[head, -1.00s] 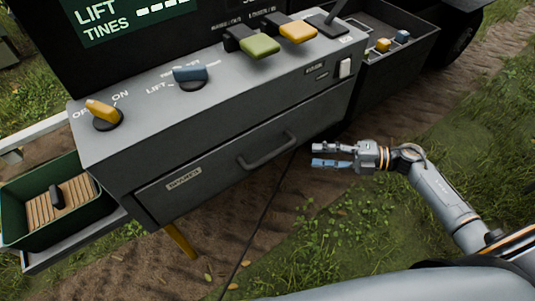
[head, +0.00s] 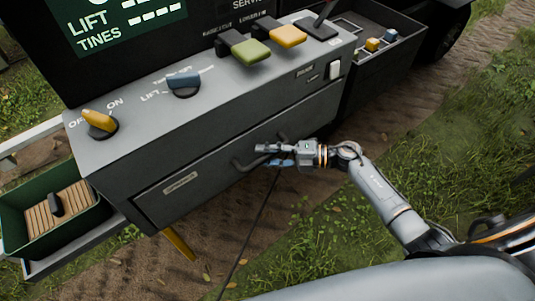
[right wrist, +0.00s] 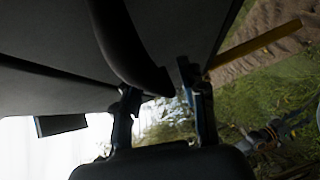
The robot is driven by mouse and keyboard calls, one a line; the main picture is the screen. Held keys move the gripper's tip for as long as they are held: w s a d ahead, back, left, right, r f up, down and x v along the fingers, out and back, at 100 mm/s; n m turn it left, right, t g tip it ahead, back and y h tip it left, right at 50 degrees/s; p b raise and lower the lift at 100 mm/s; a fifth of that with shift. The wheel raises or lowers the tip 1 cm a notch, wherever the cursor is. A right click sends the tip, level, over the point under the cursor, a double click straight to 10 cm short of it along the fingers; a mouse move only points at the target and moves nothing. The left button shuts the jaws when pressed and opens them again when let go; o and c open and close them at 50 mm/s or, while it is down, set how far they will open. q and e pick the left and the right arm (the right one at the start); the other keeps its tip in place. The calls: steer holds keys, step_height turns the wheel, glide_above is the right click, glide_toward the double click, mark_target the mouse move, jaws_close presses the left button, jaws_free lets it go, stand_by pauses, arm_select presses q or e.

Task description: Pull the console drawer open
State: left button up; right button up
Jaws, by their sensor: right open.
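The console drawer (head: 215,180) is a dark grey front with a nameplate, low on the console, and it looks shut. Its bar handle (head: 243,164) sticks out from the front. My right gripper (head: 270,155) is open at the handle, coming from the right, and covers part of it. In the right wrist view the dark handle (right wrist: 125,55) runs down between the two fingers of the right gripper (right wrist: 160,100). I cannot tell whether the fingers touch it. My left gripper is not in view.
The console top (head: 140,120) carries a yellow knob (head: 98,120), a blue knob (head: 183,82) and green and yellow levers. A green tray (head: 40,240) stands at the left. A dark bin (head: 400,60) with small blocks is at the right. Grass and dirt lie in front.

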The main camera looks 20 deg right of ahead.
jaws_close()
steer(key=shift+s, duration=0.15)
steer(key=shift+s+d, duration=0.2)
steer(key=shift+s, duration=0.1)
steer(key=s+d+p, duration=0.2)
steer(key=s+d, duration=0.1)
steer(key=s, duration=0.5)
steer(key=s+d+p, duration=0.2)
steer(key=s+d, duration=0.1)
steer(key=s, duration=0.6)
steer(key=shift+s+p, duration=0.15)
steer(key=shift+p, duration=0.2)
steer(key=shift+d, duration=0.1)
jaws_free()
